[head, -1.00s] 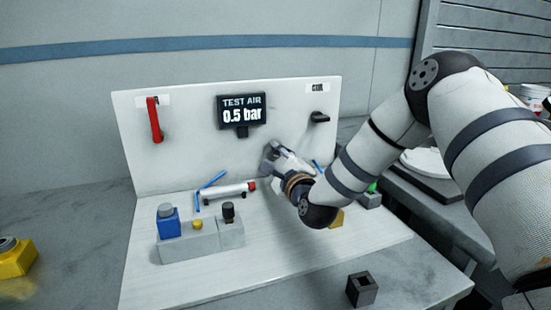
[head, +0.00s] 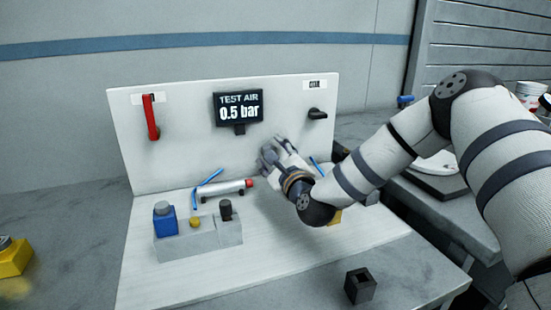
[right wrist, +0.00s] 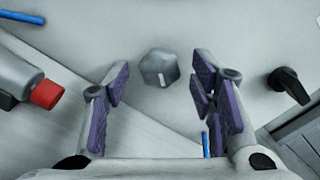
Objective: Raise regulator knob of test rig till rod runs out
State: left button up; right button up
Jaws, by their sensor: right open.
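The grey regulator knob (right wrist: 158,67), with a pale mark on its face, shows on the panel in the right wrist view. My right gripper (right wrist: 160,82) is open, its purple-padded fingers on either side of the knob in that view and nothing between them held. In the head view my right gripper (head: 271,157) is close to the upright panel and hides the knob. The display (head: 238,107) reads TEST AIR 0.5 bar. The cylinder (head: 222,190) with a red end lies on the rig's base; no extended rod is visible. My left gripper is not in view.
A red handle (head: 151,118) hangs at the panel's left and a black lever (head: 317,113) at its right. A grey block (head: 198,240) with a blue button unit stands on the base. A dark square holder (head: 360,286) stands at the front right.

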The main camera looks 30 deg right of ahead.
jog(key=v, duration=1.1)
jog(key=shift+s, duration=0.4)
jog(key=shift+f, duration=0.15)
dwell(0.9)
